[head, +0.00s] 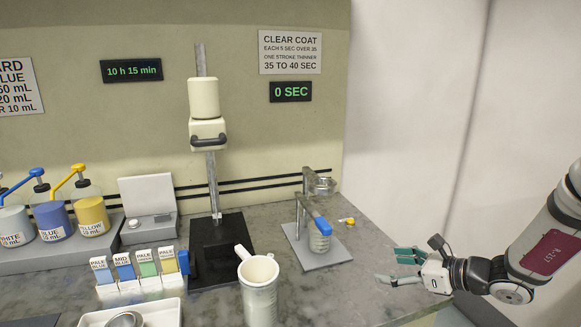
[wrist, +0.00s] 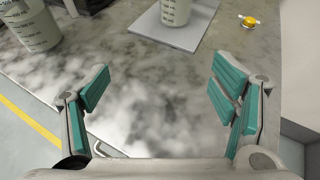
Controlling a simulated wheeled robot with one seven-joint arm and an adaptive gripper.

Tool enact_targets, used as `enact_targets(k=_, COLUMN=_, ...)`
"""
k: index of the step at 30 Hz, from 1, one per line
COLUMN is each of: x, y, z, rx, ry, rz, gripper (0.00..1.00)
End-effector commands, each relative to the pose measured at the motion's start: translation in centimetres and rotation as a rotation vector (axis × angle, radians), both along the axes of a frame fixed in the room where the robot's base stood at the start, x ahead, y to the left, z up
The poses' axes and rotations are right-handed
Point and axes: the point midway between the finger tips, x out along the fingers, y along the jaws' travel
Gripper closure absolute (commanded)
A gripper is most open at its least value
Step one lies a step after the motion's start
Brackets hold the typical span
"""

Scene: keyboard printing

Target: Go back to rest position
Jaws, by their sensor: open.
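My gripper (head: 396,267) is at the right end of the marble counter in the head view, with my arm reaching in from the right edge. In the wrist view my gripper (wrist: 160,98) has its two teal-padded fingers spread wide. Only bare counter shows between them, and it holds nothing. The fingers are apart from the beaker and the stand.
A white jug (head: 259,290) stands on the counter (head: 345,290) left of my gripper. A viscosity stand with a blue handle (head: 322,226) and a yellow button (head: 348,221) are behind it. A mixer (head: 208,135), paint bottles (head: 90,212) and a tray (head: 150,314) are farther left.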

Motion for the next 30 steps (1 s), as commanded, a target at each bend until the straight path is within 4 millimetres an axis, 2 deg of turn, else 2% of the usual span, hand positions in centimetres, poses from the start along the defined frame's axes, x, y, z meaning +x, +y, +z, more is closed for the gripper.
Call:
enact_targets(k=8, x=-1.9, y=2.9, z=2.6, rx=-0.118, ry=-0.057, rz=0.157, gripper=0.21)
enact_targets(k=14, x=-4.7, y=6.0, z=5.3, rx=-0.256, ry=-0.125, rz=0.342, gripper=0.21)
enact_targets(k=17, x=-6.9, y=7.8, z=6.8, rx=-0.355, ry=-0.173, rz=0.472, gripper=0.21)
enact_targets(k=22, x=-12.5, y=10.8, z=9.7, rx=-0.587, ry=-0.283, rz=0.759, gripper=0.21)
enact_targets(k=25, x=-15.9, y=11.7, z=11.0, rx=-0.728, ry=-0.349, rz=0.925, gripper=0.21)
enact_targets(k=30, x=-21.4, y=11.8, z=12.6, rx=-0.973, ry=-0.455, rz=1.189, gripper=0.21)
